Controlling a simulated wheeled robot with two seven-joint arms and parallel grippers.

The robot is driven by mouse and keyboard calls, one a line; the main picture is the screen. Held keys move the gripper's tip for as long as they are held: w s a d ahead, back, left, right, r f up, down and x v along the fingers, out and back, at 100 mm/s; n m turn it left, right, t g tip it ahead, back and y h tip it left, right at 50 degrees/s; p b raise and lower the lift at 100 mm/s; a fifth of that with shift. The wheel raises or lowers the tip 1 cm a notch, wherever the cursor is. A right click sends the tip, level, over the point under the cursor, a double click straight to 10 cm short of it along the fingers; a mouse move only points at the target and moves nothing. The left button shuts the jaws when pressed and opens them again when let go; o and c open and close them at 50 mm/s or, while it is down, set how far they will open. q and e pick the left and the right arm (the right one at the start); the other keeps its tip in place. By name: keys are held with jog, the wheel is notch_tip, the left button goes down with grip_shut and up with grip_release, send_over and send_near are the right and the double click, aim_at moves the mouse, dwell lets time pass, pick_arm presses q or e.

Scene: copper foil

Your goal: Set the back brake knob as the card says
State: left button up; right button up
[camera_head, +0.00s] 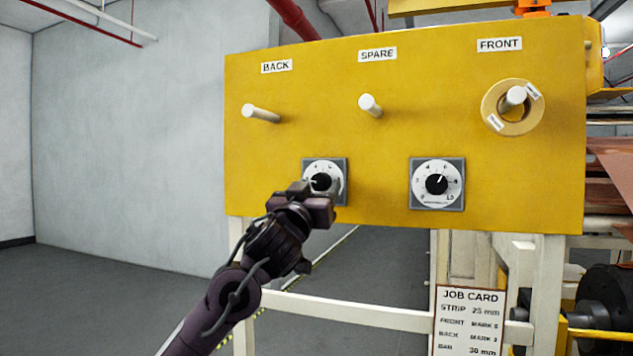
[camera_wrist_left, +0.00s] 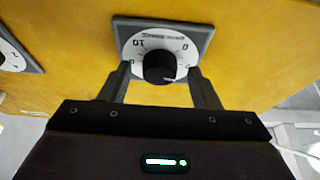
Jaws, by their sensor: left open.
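The back brake knob (camera_head: 321,181) is a black knob on a white numbered dial with a grey square plate, below the BACK label. Its pointer looks turned to the left in the head view, but the mark is hard to read. My left gripper (camera_head: 314,190) is in front of it and hides the dial's lower part. In the left wrist view the open fingers stand either side of the knob (camera_wrist_left: 160,68); I cannot tell whether they touch it. The job card (camera_head: 470,318) hangs at lower right; its BACK line seems to read MARK 3, blurred. My right gripper is not in view.
The front dial (camera_head: 437,184) sits to the right on the same yellow panel (camera_head: 400,135). Pegs for BACK (camera_head: 262,113) and SPARE (camera_head: 370,106) stick out above and are bare. The FRONT peg carries a tan ring (camera_head: 491,122). Floor to the left is clear.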

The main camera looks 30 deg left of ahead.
pick_arm(q)
jog(key=shift+w, duration=0.2)
jog(key=shift+c, duration=0.4)
jog(key=c, duration=0.9)
jog(key=m+h, duration=0.1)
jog(key=m, duration=0.2)
jog(key=m+h, duration=0.1)
jog(key=m, duration=0.1)
jog(key=shift+a+r+h+p, duration=0.2)
jog(key=shift+a+h+p, duration=0.05)
jog(key=shift+h+p, duration=0.1)
jog(key=m+h, duration=0.1)
jog(key=m, duration=0.1)
jog(key=shift+s+f+m, duration=0.1)
jog(key=shift+m, duration=0.3)
jog(key=o, duration=1)
